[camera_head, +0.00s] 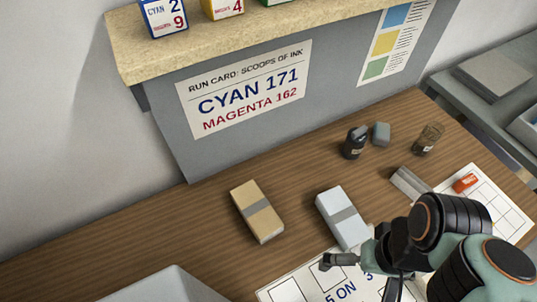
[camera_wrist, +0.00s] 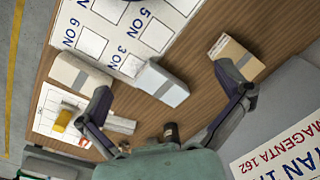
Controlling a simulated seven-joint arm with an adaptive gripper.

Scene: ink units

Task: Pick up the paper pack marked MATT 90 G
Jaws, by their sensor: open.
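No MATT 90 G marking is readable on any pack. A tan pack with a grey band (camera_head: 257,211) lies on the wooden bench; in the wrist view it is at the upper right (camera_wrist: 238,60). A pale blue-white pack with a grey band (camera_head: 343,217) lies to its right; in the wrist view it is near the middle (camera_wrist: 160,83). A third, cream pack (camera_wrist: 80,73) shows in the wrist view at the left; my arm seems to hide it in the head view. My gripper (camera_wrist: 165,78) is open and empty, its fingers spread above the bench, apart from the packs.
A numbered sheet (camera_head: 284,291) lies at the front. A raised shelf (camera_head: 140,50) stands behind. Bench left of the tan pack is clear.

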